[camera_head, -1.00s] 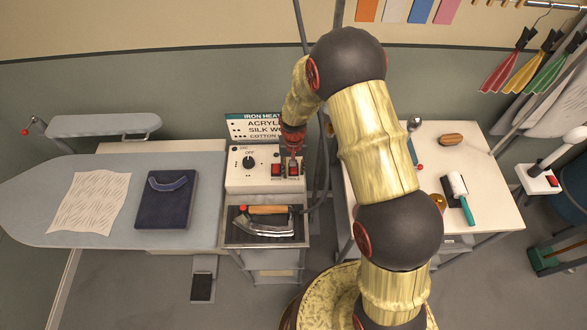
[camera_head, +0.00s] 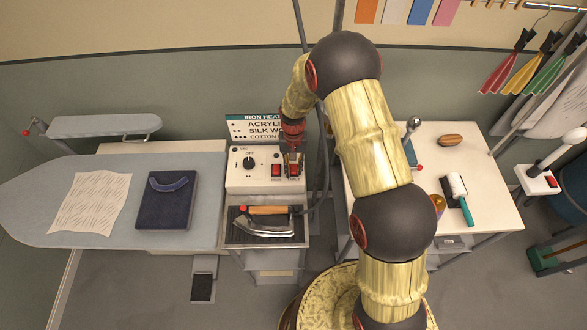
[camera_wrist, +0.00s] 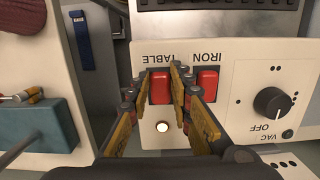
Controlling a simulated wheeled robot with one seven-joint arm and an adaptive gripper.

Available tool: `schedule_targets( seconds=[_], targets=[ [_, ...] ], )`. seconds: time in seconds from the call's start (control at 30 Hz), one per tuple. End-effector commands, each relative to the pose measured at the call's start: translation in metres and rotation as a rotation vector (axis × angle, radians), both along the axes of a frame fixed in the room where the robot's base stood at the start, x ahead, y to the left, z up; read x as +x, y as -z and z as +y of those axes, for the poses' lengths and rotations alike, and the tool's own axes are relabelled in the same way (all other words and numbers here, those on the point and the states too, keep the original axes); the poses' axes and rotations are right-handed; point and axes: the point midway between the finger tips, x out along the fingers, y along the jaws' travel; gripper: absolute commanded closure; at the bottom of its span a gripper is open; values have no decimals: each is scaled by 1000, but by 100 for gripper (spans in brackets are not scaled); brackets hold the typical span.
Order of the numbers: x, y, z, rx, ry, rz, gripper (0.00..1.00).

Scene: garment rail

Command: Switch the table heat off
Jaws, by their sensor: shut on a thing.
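The control box (camera_head: 240,181) stands between the ironing board and the white table. It carries two red rocker switches. In the wrist view, which is upside down, the switch marked TABLE (camera_wrist: 160,88) is between the fingers of my gripper (camera_wrist: 160,74), and the IRON switch (camera_wrist: 207,80) is just right of them. My gripper is shut on the TABLE switch. A small round lamp (camera_wrist: 162,126) beside that switch glows white. In the head view my gripper (camera_head: 293,160) partly covers the right-hand switch; the left-hand switch (camera_head: 276,171) is clear.
An iron (camera_head: 265,225) rests on the tray in front of the box. The ironing board (camera_head: 100,230) lies left, and the white table (camera_head: 485,165) with brushes lies right.

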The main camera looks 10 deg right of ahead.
Motion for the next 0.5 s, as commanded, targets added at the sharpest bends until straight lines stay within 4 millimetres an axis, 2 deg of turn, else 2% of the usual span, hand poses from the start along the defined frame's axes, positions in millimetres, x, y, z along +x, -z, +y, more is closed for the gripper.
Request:
schedule_targets(
  seconds=[0.2, 0.5],
  targets=[
    [4, 0, -1, 25, 1, 112, 100],
    [4, -2, -1, 32, 1, 142, 100]
  ],
)
